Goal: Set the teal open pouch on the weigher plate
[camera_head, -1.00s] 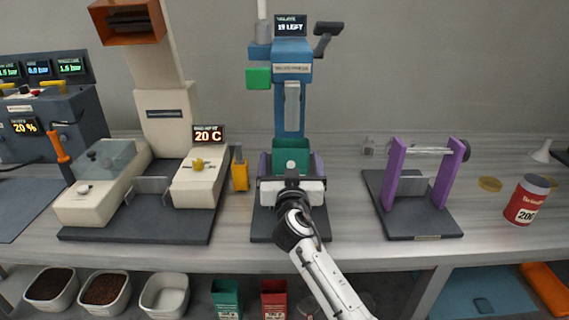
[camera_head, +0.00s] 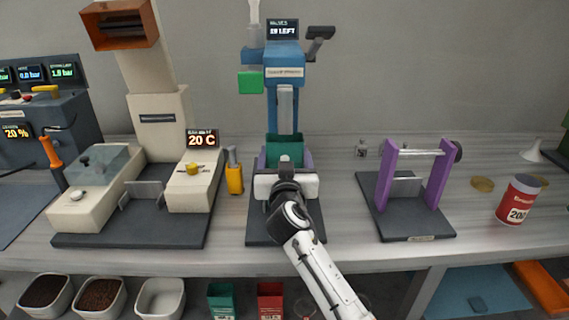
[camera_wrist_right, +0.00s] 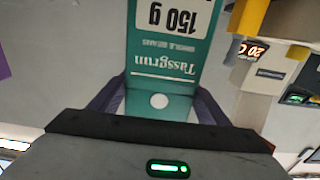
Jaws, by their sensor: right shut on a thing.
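The teal open pouch (camera_head: 284,150) stands upright under the spout of the blue column machine (camera_head: 285,75). My right gripper (camera_head: 285,163) is shut on it from the front. In the right wrist view the pouch's teal front (camera_wrist_right: 165,80), with a 150 g label, sits between the two fingers (camera_wrist_right: 160,100). Whether the pouch bottom touches anything is hidden behind my wrist. I cannot single out the weigher plate. My left gripper is not in view.
Left of the blue machine stand a small yellow dispenser (camera_head: 234,178) and a cream machine (camera_head: 190,188) reading 20 C. A purple-framed stand (camera_head: 412,180) is on the right, with a red can (camera_head: 519,199) beyond. Bins (camera_head: 160,298) line the lower shelf.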

